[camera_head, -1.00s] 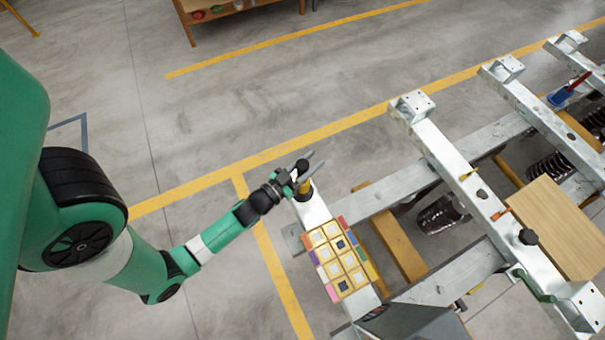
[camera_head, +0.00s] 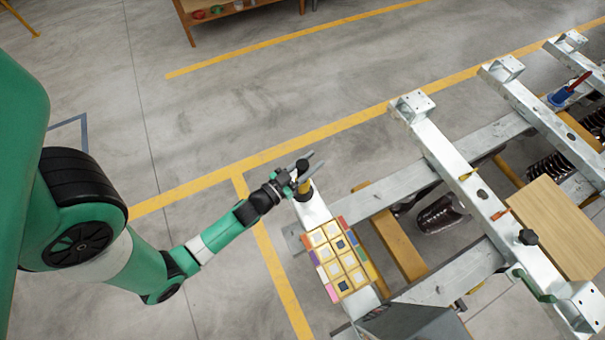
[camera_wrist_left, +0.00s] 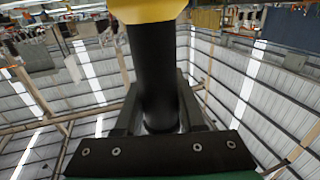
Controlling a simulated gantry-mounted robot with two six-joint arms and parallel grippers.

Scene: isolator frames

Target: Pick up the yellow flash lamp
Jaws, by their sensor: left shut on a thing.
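The yellow flash lamp (camera_head: 304,188) shows in the head view at the far left end of the metal frame, with a yellow part and a dark part. In the left wrist view its black body (camera_wrist_left: 156,70) runs between the fingers, with the yellow part (camera_wrist_left: 148,10) at the top edge. My left gripper (camera_head: 310,168) is at the lamp, and its fingers point up and right in the head view. In the left wrist view the gripper (camera_wrist_left: 158,100) is shut on the black body. The gripper partly hides the lamp in the head view. My right gripper is not in view.
A multicoloured block with square tiles (camera_head: 341,259) lies on the frame just below the lamp. The galvanised metal frame (camera_head: 450,165) fills the right side, with a wooden board (camera_head: 560,228) on it. Open concrete floor (camera_head: 240,110) lies behind and left of the gripper.

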